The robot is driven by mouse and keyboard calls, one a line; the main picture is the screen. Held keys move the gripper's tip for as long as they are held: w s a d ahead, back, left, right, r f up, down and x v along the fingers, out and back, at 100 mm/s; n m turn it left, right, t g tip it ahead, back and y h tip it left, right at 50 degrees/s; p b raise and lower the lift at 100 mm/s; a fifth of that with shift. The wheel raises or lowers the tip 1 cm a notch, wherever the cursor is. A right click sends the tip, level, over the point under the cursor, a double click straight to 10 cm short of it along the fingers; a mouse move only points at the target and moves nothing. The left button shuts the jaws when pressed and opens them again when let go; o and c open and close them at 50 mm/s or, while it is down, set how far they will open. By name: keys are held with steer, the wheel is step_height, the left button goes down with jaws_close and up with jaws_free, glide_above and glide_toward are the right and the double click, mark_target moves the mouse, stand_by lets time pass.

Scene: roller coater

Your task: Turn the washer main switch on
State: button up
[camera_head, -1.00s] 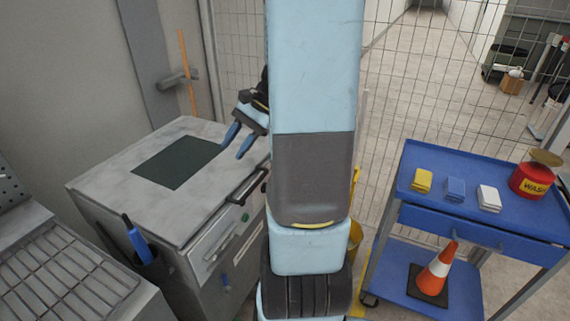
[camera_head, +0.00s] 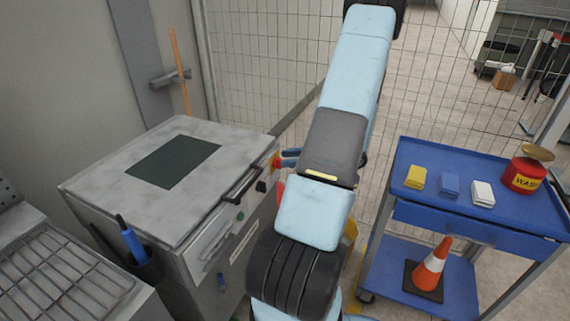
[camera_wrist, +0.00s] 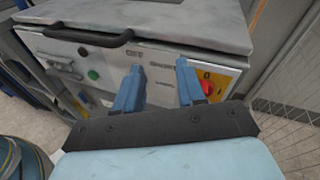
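The washer (camera_head: 215,160) is a grey metal cabinet with a dark panel on its lid. Its main switch is a red knob on a yellow plate (camera_wrist: 207,85), at the right end of the front face in the wrist view. It shows small and partly covered in the head view (camera_head: 276,162). My gripper (camera_wrist: 159,66) is open and empty, its two blue fingers pointing at the front face. The knob lies just right of the right finger, which overlaps the plate's left edge; I cannot tell whether they touch. In the head view my gripper (camera_head: 290,158) is mostly hidden behind my arm.
A black handle (camera_wrist: 88,37) and a green button (camera_wrist: 93,75) are on the washer's front. A wire mesh fence (camera_head: 265,60) stands behind. A blue cart (camera_head: 480,228) with small coloured blocks and a red can stands at the right, an orange cone on its lower shelf.

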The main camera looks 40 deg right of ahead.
steer(key=s+d+f+m+t+h, duration=0.4)
steer(key=d+f+m+t, duration=0.1)
steer(key=d+f+m, duration=0.15)
steer(key=shift+n, duration=0.25)
steer(key=x, duration=0.7)
steer(key=f+x, duration=0.1)
steer(key=x, duration=0.3)
steer(key=shift+w+d, duration=0.15)
steer(key=shift+d, duration=0.1)
steer(key=shift+c, duration=0.3)
